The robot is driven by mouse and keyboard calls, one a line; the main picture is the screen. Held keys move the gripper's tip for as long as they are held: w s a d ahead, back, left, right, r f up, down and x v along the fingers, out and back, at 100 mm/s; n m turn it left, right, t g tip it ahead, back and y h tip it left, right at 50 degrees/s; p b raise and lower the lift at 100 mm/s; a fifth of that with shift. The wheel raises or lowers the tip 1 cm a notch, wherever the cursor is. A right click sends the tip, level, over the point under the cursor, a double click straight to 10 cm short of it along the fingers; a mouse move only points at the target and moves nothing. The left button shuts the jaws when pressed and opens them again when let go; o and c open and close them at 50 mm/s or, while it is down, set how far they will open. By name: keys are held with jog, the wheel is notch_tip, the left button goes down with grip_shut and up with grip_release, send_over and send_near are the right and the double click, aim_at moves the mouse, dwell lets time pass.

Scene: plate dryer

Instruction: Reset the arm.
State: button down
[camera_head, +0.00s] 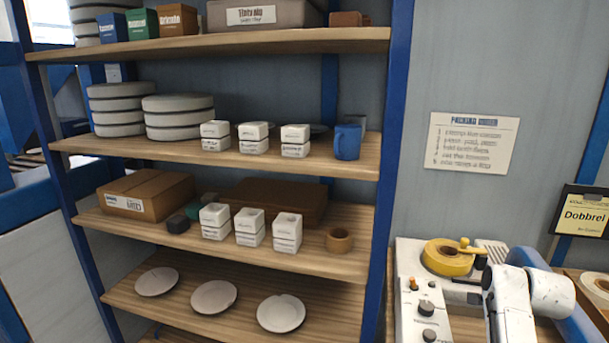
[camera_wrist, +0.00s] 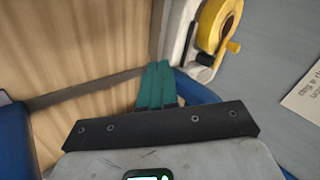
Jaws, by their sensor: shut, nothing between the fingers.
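My gripper (camera_wrist: 159,66) shows in the wrist view as two teal fingers lying side by side against each other, shut and empty. The fingers point toward the white dryer machine with a yellow wheel (camera_wrist: 212,26), near its corner; I cannot tell how far above the surface they are. The same machine (camera_head: 425,300) stands at the lower right in the head view, with its yellow wheel (camera_head: 448,257) on top and dark knobs on the front panel. White and blue arm parts of mine cover its right side there. My fingertips are not visible in the head view.
A blue post (camera_head: 397,120) stands between shelf and machine. A sign (camera_head: 472,143) hangs on the wall.

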jog(key=s+a+f+n+g, duration=0.1)
jog(key=s+a+f+n, duration=0.35)
jog(key=s, duration=0.35)
jog(key=s+a+f+n+g, duration=0.1)
jog(key=s+a+f+n, duration=0.35)
jog(key=s, duration=0.45)
jog(key=s+a+n+g+y, duration=0.1)
jog(key=s+a+n, duration=0.35)
jog(key=s, duration=0.45)
jog(key=s+a+n+y, duration=0.1)
jog(key=s+a+n, duration=0.2)
jog(key=s+a, duration=0.5)
jog(key=s+d+f+g+b, duration=0.3)
jog(key=s+f+g+b, duration=0.1)
jog(key=s+f, duration=0.6)
jog(key=s, duration=0.3)
